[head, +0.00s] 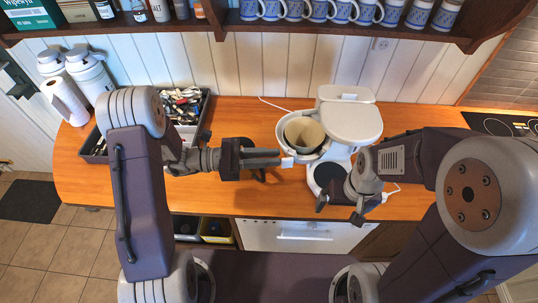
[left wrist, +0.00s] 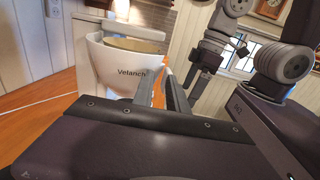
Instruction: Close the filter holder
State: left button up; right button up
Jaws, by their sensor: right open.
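The white coffee machine (head: 350,122) stands on the wooden counter. Its filter holder (head: 288,134) is swung out to the left, with a beige paper filter (head: 304,134) inside. The left wrist view shows the holder (left wrist: 103,71) close up, with lettering on its side. My left gripper (head: 281,158) has its fingertips at a small white tab (head: 288,162) on the holder's front. Its fingers lie close together with a narrow gap; whether they grip the tab is unclear. My right gripper (head: 340,208) is open and empty in front of the machine's base.
A dark utensil tray (head: 94,145) sits at the left of the counter, partly behind my left arm. White bottles (head: 88,72) and a paper roll (head: 66,100) stand left of it. Mugs line the shelf (head: 260,29) above. A hob (head: 505,123) is at the far right.

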pick_arm(q)
jog(key=shift+w, duration=0.1)
grip_shut()
jog(key=shift+s, duration=0.2)
jog(key=shift+w, duration=0.15)
dwell(0.7)
jog(key=shift+o, duration=0.4)
grip_release()
